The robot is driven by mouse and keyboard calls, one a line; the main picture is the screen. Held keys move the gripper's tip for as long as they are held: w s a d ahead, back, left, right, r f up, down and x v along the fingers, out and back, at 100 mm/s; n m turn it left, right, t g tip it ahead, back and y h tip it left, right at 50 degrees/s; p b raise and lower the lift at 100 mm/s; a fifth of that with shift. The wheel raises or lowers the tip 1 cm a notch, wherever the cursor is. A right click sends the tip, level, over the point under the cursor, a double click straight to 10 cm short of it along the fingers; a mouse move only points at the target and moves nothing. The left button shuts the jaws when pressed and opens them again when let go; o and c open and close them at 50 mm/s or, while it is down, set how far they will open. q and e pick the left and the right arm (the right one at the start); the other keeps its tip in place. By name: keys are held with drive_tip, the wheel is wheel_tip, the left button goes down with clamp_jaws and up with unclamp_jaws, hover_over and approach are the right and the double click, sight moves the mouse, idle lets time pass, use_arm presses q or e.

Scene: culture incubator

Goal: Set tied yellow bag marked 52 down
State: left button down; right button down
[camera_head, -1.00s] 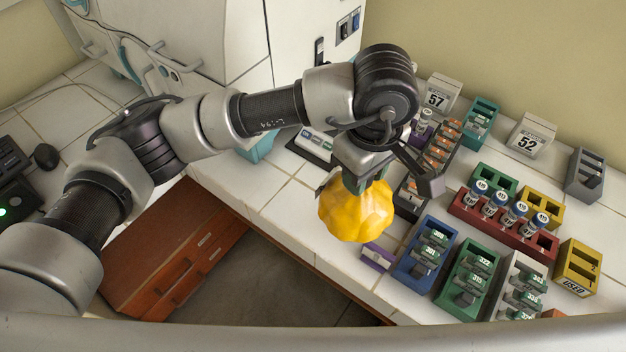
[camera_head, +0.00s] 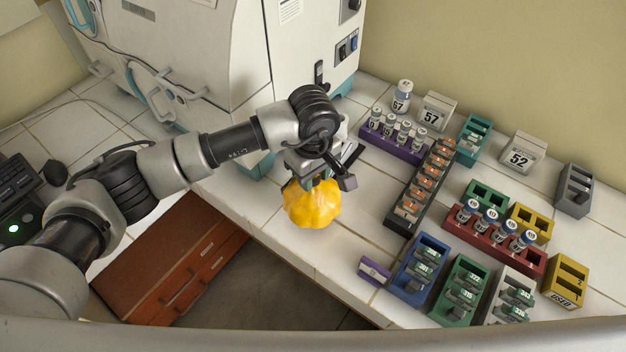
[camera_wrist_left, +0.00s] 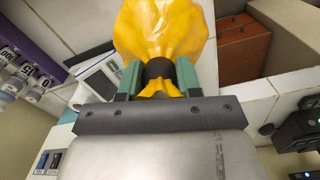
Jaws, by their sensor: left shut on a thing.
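The tied yellow bag (camera_head: 312,204) hangs below my left gripper (camera_head: 318,170), near the front edge of the white tiled counter. In the left wrist view the bag (camera_wrist_left: 165,28) fills the top middle, and my left gripper (camera_wrist_left: 158,80) is shut on its dark tied neck. No number shows on the bag's visible side. Whether the bag touches the counter I cannot tell. A white block marked 52 (camera_head: 519,153) stands at the back right of the counter. My right gripper is not in view.
A purple rack with vials (camera_head: 393,146) and a long dark rack (camera_head: 420,190) stand right of the bag. Blue (camera_head: 421,270), green (camera_head: 460,291) and red (camera_head: 497,240) racks stand further right. A white incubator (camera_head: 240,60) is behind. Some counter right of the bag is bare.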

sight(316, 209)
use_arm(q)
wheel_tip(316, 209, down, 3)
drive_tip(key=shift+f+p, duration=0.1)
drive_tip(key=shift+p, duration=0.7)
drive_tip(key=shift+f, duration=0.3)
drive_tip(key=shift+f+b, duration=0.1)
drive_tip(key=shift+b, duration=0.2)
drive_tip(key=c, duration=0.8)
unclamp_jaws()
